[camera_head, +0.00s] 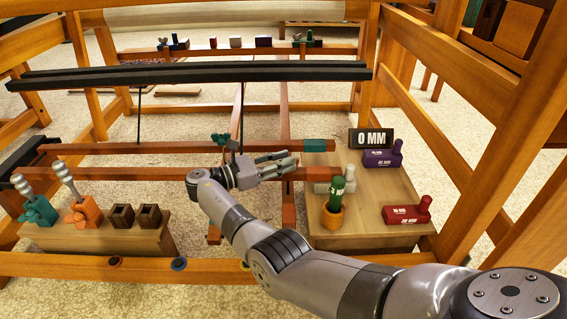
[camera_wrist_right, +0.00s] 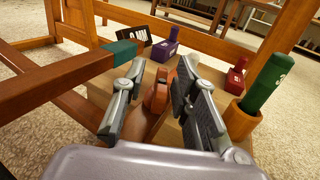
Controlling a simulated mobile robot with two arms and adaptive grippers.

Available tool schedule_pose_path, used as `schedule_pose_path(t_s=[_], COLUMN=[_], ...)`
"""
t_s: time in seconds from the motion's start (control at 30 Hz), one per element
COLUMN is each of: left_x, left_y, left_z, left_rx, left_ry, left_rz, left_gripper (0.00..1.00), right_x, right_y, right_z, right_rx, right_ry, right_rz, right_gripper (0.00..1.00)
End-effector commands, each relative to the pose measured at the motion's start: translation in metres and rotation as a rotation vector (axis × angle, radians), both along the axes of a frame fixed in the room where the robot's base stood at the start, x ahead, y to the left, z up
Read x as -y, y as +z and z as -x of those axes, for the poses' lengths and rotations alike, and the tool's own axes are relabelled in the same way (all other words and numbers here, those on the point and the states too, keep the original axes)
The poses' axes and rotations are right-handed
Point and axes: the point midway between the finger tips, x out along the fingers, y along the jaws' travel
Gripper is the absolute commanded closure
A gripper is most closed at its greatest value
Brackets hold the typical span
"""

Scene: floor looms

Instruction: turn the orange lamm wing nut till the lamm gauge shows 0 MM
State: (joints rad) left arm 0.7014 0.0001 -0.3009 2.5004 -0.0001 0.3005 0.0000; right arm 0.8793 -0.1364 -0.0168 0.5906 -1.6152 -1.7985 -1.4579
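The black gauge plate (camera_head: 371,139) stands upright at the back of the right wooden block and reads 0 MM in the head view. In the right wrist view its edge (camera_wrist_right: 133,34) shows, not fully readable. In the head view my right gripper (camera_head: 277,166) is over the lamm with the orange end (camera_head: 321,174) and hides the nut. The other lamm has a teal end (camera_head: 319,146). My left gripper is out of view.
Purple (camera_head: 383,157) and red (camera_head: 408,212) blocks and an orange cup (camera_head: 332,216) with a green-handled tool (camera_head: 338,189) stand on the right wooden block. A teal wing nut (camera_head: 220,139) is close to my wrist. Loom posts enclose the space.

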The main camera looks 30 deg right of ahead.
Motion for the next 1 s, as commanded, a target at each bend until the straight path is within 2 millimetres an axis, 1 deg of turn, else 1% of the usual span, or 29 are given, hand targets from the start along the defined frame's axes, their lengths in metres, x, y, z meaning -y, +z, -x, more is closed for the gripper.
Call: schedule_pose_path(t_s=[0.1,0.33,0.47,0.63,0.8,0.9,1.0], left_x=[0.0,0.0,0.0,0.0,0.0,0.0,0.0], left_y=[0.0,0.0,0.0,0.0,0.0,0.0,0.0], left_z=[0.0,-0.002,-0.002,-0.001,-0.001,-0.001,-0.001], left_rx=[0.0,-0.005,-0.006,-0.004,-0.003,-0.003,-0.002], left_ry=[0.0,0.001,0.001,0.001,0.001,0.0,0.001], left_rz=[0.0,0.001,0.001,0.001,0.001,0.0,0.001], left_gripper=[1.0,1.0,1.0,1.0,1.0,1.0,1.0], right_x=[0.0,0.001,0.001,0.001,0.0,-0.001,-0.001], right_y=[0.0,-0.002,0.002,0.023,0.058,0.075,0.088], right_z=[0.0,0.002,0.002,0.002,0.001,0.0,0.0], right_rx=[-0.001,-0.006,-0.005,-0.002,0.001,-0.001,-0.001], right_ry=[-0.001,-0.005,-0.006,-0.006,-0.004,-0.003,-0.003], right_rz=[-0.001,-0.003,-0.002,-0.002,-0.002,-0.001,-0.002], right_gripper=[0.7,0.7,0.7,0.7,0.7,0.7,0.7])
